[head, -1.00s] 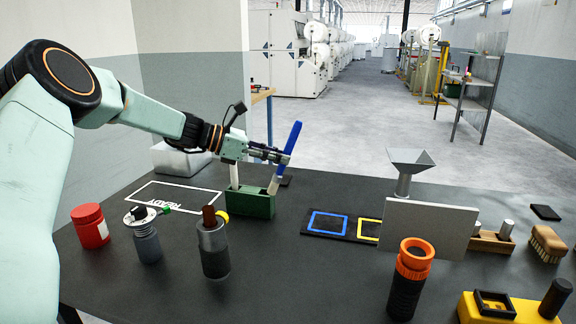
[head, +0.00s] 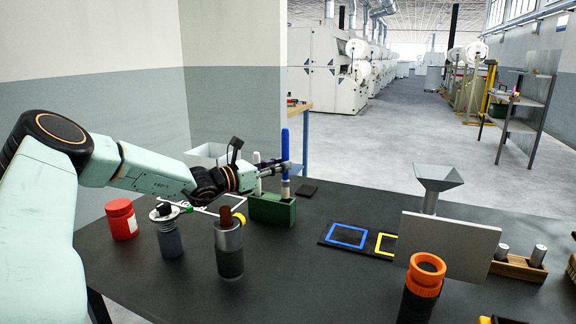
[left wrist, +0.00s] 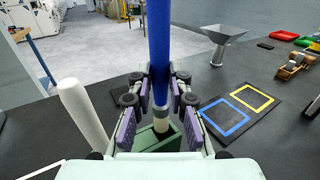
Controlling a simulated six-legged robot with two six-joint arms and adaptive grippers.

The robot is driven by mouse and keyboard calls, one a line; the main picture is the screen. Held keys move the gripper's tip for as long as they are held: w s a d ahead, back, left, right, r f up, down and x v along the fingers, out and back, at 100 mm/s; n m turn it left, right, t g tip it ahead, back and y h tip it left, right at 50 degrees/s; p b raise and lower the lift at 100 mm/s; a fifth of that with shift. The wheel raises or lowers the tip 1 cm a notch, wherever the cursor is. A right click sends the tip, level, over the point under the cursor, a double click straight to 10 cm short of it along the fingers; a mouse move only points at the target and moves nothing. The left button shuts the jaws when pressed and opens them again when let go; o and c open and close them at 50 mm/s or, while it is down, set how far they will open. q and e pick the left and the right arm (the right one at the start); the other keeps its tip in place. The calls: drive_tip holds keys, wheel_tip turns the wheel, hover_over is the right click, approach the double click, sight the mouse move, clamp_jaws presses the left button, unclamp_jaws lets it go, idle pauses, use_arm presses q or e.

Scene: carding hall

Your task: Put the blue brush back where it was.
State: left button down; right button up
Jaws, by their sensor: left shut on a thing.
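The blue brush (head: 285,147) stands upright, with a blue handle above a pale lower part. My left gripper (head: 284,168) is shut on it, and the left wrist view shows the pads on both sides of the brush (left wrist: 159,50). Its lower end is at the right part of the green holder (head: 272,211). The holder also shows below the pads in the left wrist view (left wrist: 146,139). I cannot tell how far the end is inside it. A white stick (head: 257,174) stands at the holder's left part. My right gripper is not in view.
A red jar (head: 121,219), a grey-black container (head: 229,249) and an orange-topped cylinder (head: 424,285) stand on the dark table. A board with blue and yellow squares (head: 347,237) lies right of the holder. A grey panel (head: 447,247) and a funnel (head: 437,180) stand farther right.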

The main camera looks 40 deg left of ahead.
sight(284, 187)
use_arm(q)
drive_tip(key=shift+s+d+f+b, duration=0.1)
drive_tip(key=shift+d+f+b, duration=0.1)
drive_tip(key=shift+f+b, duration=0.4)
drive_tip(key=shift+d+f+b, duration=0.15)
drive_tip(key=shift+f+b, duration=0.1)
drive_tip(key=shift+b, duration=0.1)
drive_tip(key=f+b, duration=0.1)
drive_tip(key=a+f+b, duration=0.1)
drive_tip(key=f, duration=0.1)
drive_tip(key=shift+f, duration=0.1)
drive_tip(key=shift+d+f+b, duration=0.1)
drive_tip(key=shift+f+b, duration=0.2)
drive_tip(key=shift+f, duration=0.1)
drive_tip(key=shift+d+f+b, duration=0.25)
drive_tip(key=shift+d+b, duration=0.05)
drive_tip(key=shift+b, duration=0.1)
drive_tip(key=shift+a+f, duration=0.1)
drive_tip(key=shift+f, duration=0.05)
drive_tip(key=shift+a, duration=0.1)
